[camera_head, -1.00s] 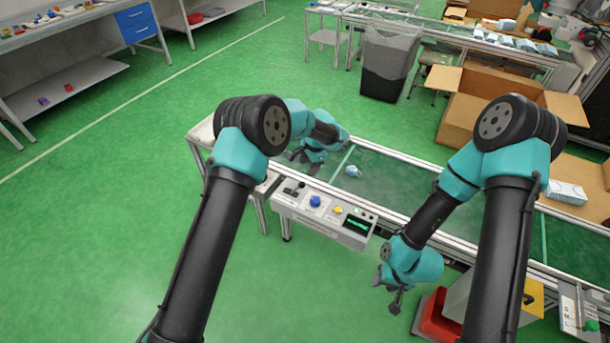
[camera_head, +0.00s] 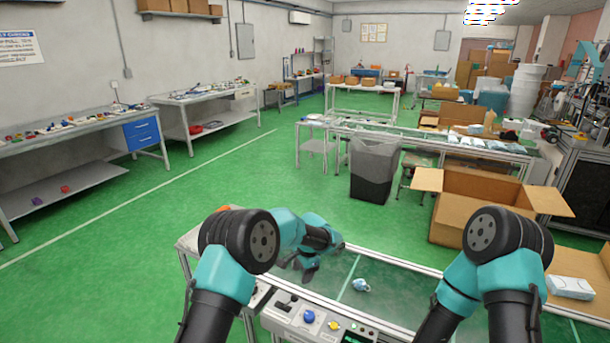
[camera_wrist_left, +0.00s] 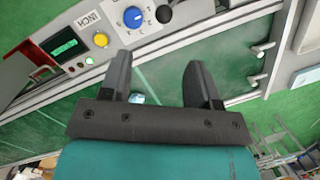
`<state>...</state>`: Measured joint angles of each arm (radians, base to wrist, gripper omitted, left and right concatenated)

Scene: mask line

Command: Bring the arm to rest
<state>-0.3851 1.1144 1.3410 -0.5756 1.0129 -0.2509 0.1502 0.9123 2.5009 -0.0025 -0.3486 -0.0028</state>
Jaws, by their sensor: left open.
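My left gripper (camera_head: 302,267) hangs over the left end of the conveyor line in the head view. In the left wrist view the left gripper (camera_wrist_left: 162,88) has its two fingers apart, with nothing between them. A small light-blue item (camera_head: 361,286) lies on the green belt (camera_head: 395,290), to the right of the left gripper and apart from it. My right arm enters at the lower right of the head view; its gripper is below the frame.
A control panel (camera_head: 312,320) with a blue knob (camera_head: 309,317) and a yellow button (camera_head: 334,326) stands at the belt's near edge. An open cardboard box (camera_head: 480,210) stands behind the line. A grey bin (camera_head: 374,170) stands farther back. Green floor is clear at left.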

